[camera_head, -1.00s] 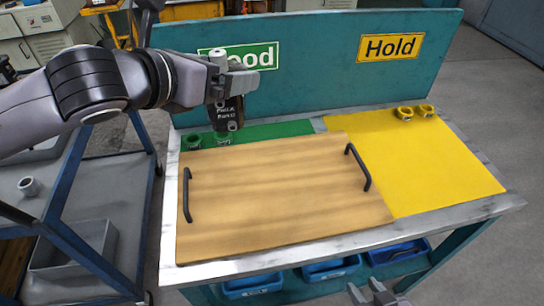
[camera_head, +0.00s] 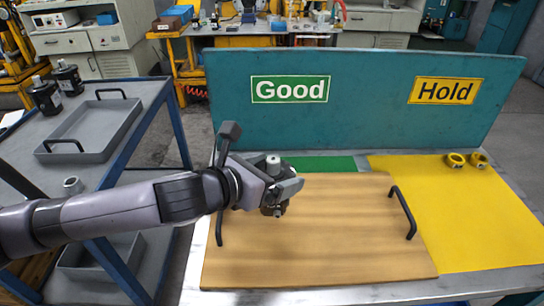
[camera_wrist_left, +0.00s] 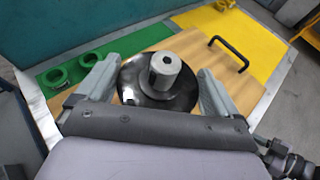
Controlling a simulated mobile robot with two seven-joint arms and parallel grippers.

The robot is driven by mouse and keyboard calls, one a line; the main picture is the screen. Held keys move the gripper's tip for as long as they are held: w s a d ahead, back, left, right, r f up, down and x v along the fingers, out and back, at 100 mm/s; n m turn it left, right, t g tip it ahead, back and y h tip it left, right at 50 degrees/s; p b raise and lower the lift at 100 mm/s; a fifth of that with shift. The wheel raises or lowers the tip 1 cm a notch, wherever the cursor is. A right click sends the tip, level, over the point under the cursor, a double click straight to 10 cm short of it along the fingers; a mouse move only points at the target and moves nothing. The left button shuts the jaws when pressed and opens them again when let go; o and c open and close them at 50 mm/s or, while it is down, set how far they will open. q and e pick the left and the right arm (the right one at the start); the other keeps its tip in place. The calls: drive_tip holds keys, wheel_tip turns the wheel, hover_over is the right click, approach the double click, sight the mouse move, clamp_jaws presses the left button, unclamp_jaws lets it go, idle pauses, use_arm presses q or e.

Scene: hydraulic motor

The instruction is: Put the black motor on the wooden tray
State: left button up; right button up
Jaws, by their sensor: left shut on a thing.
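My left gripper (camera_head: 277,180) is shut on the black motor (camera_head: 273,210), seen over the left part of the wooden tray (camera_head: 330,235). In the left wrist view the motor (camera_wrist_left: 158,85) sits between the two fingers (camera_wrist_left: 160,90), its grey shaft pointing toward the camera. The gripper hides much of the motor in the head view, and I cannot tell whether its bottom touches the tray. The tray lies on the table with a black handle at each side. My right gripper is not in view now.
A green mat (camera_head: 320,164) and yellow mat (camera_head: 470,220) lie on the table, with yellow rings (camera_head: 455,160) on the yellow one. Green rings (camera_wrist_left: 60,77) show in the wrist view. A teal board stands behind. A blue cart at left holds a grey tray (camera_head: 95,130) and two other motors (camera_head: 45,97).

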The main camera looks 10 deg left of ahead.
use_arm(q)
drive_tip(key=shift+f+b, duration=0.4)
drive_tip(key=shift+f, duration=1.6)
drive_tip(key=o, duration=1.7)
drive_tip(key=shift+f, duration=0.4)
drive_tip(key=shift+r, duration=0.1)
drive_tip(key=shift+s+a+r, duration=0.25)
drive_tip(key=shift+s+a, duration=0.05)
drive_tip(key=shift+s, duration=0.1)
drive_tip(key=v, duration=1.1)
